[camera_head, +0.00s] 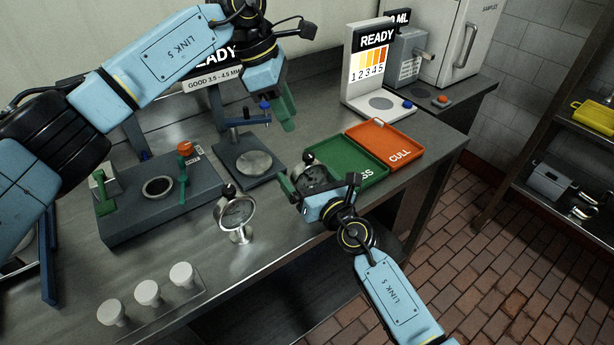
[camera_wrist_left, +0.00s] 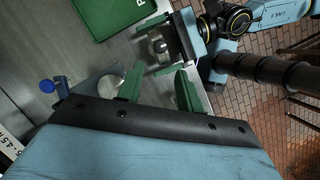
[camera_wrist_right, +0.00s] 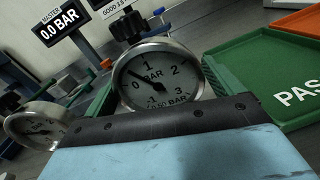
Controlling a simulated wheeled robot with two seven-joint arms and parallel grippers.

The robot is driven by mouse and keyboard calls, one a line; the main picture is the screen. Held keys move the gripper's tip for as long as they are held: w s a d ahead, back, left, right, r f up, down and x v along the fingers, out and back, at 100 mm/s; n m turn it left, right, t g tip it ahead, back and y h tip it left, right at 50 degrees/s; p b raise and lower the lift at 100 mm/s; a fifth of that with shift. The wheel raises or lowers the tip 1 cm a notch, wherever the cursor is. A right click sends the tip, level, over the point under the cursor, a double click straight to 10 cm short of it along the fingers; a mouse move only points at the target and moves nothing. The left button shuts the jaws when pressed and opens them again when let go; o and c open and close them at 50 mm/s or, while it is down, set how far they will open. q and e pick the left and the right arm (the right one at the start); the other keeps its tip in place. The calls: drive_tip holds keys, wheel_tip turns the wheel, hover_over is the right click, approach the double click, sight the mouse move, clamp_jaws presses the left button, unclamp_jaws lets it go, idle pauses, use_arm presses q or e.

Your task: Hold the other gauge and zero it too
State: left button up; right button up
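Two round pressure gauges with black knobs on top are in view. My right gripper (camera_head: 306,185) is shut on one gauge (camera_wrist_right: 160,80), its green fingers at either side of the dial. The dial faces the right wrist camera, and its needle points near 0, to the upper left. This gauge also shows in the left wrist view (camera_wrist_left: 160,46). The other gauge (camera_head: 237,213) stands upright on the bench, left of my right gripper, with nothing holding it; it also shows in the right wrist view (camera_wrist_right: 38,126). My left gripper (camera_head: 284,115) is open and empty, above the bench.
A green PASS tray (camera_head: 345,155) and an orange CULL tray (camera_head: 385,146) lie to the right. A grey test block (camera_head: 160,205) and a stand with a round plate (camera_head: 250,165) are behind. Several white knobs (camera_head: 148,292) stand at front left. A master display (camera_wrist_right: 58,30) reads 0.0 BAR.

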drive_tip(key=c, duration=1)
use_arm(q)
drive_tip(key=shift+o, duration=0.7)
use_arm(e)
drive_tip(key=shift+o, duration=0.2)
use_arm(q)
drive_tip(key=m+t+h, duration=0.2)
drive_tip(key=m+h, duration=1.2)
drive_tip(key=m, duration=2)
approach(309, 154)
drive_tip(key=d, duration=0.6)
drive_tip(key=w+d, duration=0.1)
drive_tip(key=d, duration=0.2)
drive_tip(key=shift+d, duration=0.4)
